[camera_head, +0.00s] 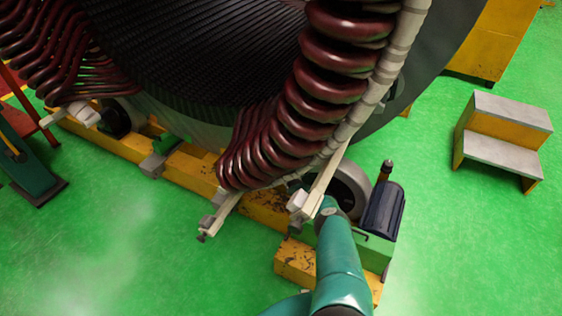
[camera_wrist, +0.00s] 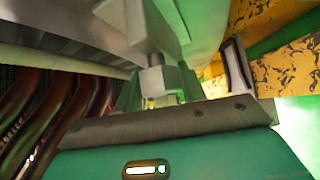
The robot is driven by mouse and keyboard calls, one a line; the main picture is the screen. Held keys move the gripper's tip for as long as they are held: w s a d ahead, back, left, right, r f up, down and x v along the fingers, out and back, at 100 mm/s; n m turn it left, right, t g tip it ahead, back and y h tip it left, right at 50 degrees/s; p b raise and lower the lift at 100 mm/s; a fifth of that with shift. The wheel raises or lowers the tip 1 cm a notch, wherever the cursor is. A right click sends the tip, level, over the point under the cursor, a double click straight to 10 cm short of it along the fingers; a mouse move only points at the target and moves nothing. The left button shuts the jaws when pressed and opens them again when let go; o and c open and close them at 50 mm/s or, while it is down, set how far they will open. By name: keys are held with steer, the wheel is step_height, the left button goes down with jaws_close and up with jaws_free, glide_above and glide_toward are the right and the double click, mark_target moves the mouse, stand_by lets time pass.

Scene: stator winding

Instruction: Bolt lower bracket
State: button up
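The lower bracket is likely the pale beige bar (camera_head: 322,186) that slants down below the dark red coils, with a light block at its lower end. A second pale bar (camera_head: 222,212) ends further left. My gripper (camera_head: 318,212) is at the lower end of the first bar, and my teal arm hides part of that place. In the wrist view a pale bracket (camera_wrist: 125,18) hangs overhead with a square grey bolt head or nut (camera_wrist: 155,78) beneath it. My gripper (camera_wrist: 168,95) is close below this; grey parts overlap there, so finger spacing and contact are unclear.
The stator's dark red coils (camera_head: 325,85) hang close above my arm. A worn yellow beam (camera_head: 185,170) runs beneath, with a roller wheel (camera_head: 350,188) and dark motor (camera_head: 383,210) beside my arm. Yellow-grey steps (camera_head: 503,140) stand right. Green floor is open at lower left.

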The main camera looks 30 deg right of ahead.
steer(key=shift+s+a+f, duration=0.1)
steer(key=shift+s+f, duration=0.1)
steer(key=shift+f, duration=0.3)
steer(key=shift+s+f+m, duration=0.15)
steer(key=shift+f+m, duration=0.05)
steer(key=shift+m, duration=0.2)
steer(key=shift+d+r+t, duration=0.2)
steer(key=shift+r+t, duration=0.15)
steer(key=shift+t, duration=0.15)
steer(key=o, duration=1)
steer(key=shift+w+r, duration=0.15)
steer(key=shift+w, duration=0.05)
steer(key=shift+r, duration=0.1)
